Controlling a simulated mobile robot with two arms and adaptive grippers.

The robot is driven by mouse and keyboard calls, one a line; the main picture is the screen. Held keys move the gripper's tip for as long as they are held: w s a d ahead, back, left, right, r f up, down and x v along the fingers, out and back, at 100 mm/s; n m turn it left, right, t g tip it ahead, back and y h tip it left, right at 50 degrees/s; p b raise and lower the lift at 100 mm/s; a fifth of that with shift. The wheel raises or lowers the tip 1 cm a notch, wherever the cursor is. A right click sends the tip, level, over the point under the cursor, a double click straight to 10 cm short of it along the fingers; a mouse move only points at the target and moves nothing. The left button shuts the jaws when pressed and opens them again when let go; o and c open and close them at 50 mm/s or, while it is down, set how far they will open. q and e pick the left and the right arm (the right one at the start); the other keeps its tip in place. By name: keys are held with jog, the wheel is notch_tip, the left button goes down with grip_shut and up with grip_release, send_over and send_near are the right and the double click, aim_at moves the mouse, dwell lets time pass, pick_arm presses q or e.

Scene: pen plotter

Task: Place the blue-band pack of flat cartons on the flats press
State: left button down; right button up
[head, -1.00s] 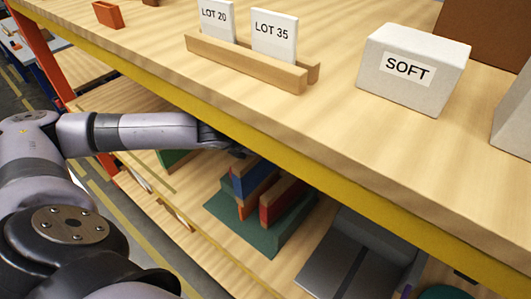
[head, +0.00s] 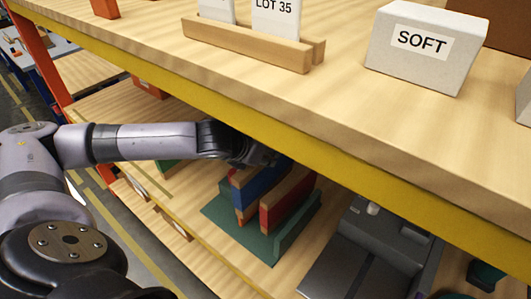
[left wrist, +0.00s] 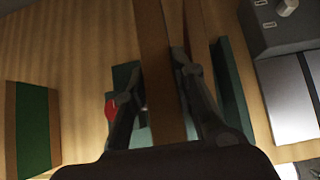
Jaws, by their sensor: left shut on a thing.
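The blue-band pack (head: 264,181) of flat cartons stands on edge in a green rack (head: 288,240) on the lower shelf. My left gripper (head: 268,158) is shut on its upper part; the shelf edge partly hides the hold. In the left wrist view the brown pack (left wrist: 156,75) runs between the two fingers (left wrist: 160,62); its blue band is not visible there. A red-band pack (head: 284,200) stands beside it in the rack. A grey machine (head: 345,262), apparently the flats press, sits to the right; it also shows in the left wrist view (left wrist: 285,75). My right gripper is not in view.
The upper shelf's yellow edge (head: 300,150) overhangs the rack and machine. On top stand a SOFT block (head: 425,45) and a wooden holder (head: 245,42) with lot cards. A green-band pack (left wrist: 34,128) stands left of the rack, with bare shelf between.

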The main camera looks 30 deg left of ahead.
pick_arm(q)
jog(key=shift+f, duration=0.3)
jog(key=c, duration=1.3)
grip_release()
jog(key=shift+r, duration=0.35)
jog(key=p+v, duration=0.7)
jog(key=v, duration=0.4)
jog(key=shift+w+r+p, duration=0.1)
jog(key=shift+r+p, duration=0.15)
jog(key=shift+p, duration=0.05)
jog(key=shift+s+r, duration=0.35)
jog(key=shift+s, duration=0.15)
